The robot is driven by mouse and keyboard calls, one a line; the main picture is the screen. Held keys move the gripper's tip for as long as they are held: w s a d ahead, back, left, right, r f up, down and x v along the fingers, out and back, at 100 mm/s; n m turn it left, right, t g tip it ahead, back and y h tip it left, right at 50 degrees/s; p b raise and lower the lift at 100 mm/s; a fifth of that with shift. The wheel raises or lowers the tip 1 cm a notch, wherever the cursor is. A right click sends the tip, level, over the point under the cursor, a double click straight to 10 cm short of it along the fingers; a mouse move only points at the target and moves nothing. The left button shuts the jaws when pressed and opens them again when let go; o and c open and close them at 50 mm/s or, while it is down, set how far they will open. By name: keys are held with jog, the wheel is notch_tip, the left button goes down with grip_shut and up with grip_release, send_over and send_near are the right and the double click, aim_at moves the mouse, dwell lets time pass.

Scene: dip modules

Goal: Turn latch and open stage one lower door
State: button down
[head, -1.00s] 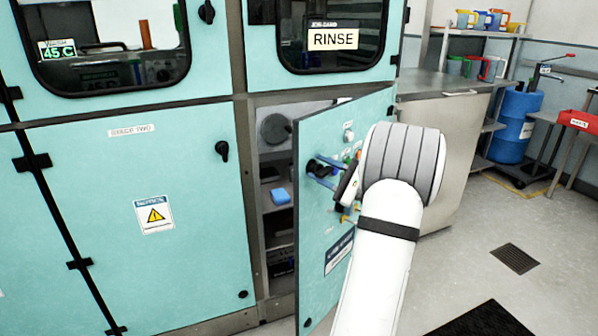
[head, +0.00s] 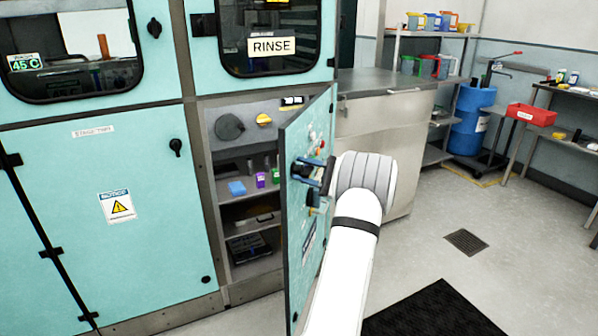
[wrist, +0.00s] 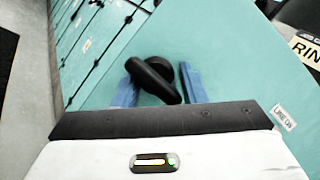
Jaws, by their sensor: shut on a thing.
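The teal lower door (head: 295,250) stands swung open from its cabinet in the head view, hinged on its right side. My gripper (head: 311,172) is at the door's outer face. In the wrist view, its two blue fingers (wrist: 158,88) are on either side of the black latch handle (wrist: 150,78), which lies slanted between them. The gripper is shut on this latch. The latch shows only partly in the head view (head: 300,170), behind the fingers. My arm hides part of the door's face.
Inside the open cabinet, shelves (head: 245,205) hold a blue block (head: 237,188), a purple item (head: 260,180) and a black box (head: 250,246). The steel counter (head: 380,125) stands behind my arm. A black mat (head: 440,325) lies on the floor.

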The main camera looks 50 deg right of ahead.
jog(key=shift+w+a+f, duration=0.2)
jog(key=shift+a+f, duration=0.15)
jog(key=shift+f, duration=0.15)
jog(key=c, duration=1.3)
grip_release()
jog(key=shift+w+a, duration=0.1)
jog(key=shift+o, duration=0.8)
jog(key=shift+r, duration=0.1)
jog(key=shift+o, duration=0.2)
jog(key=shift+w, duration=0.1)
jog(key=shift+r, duration=0.2)
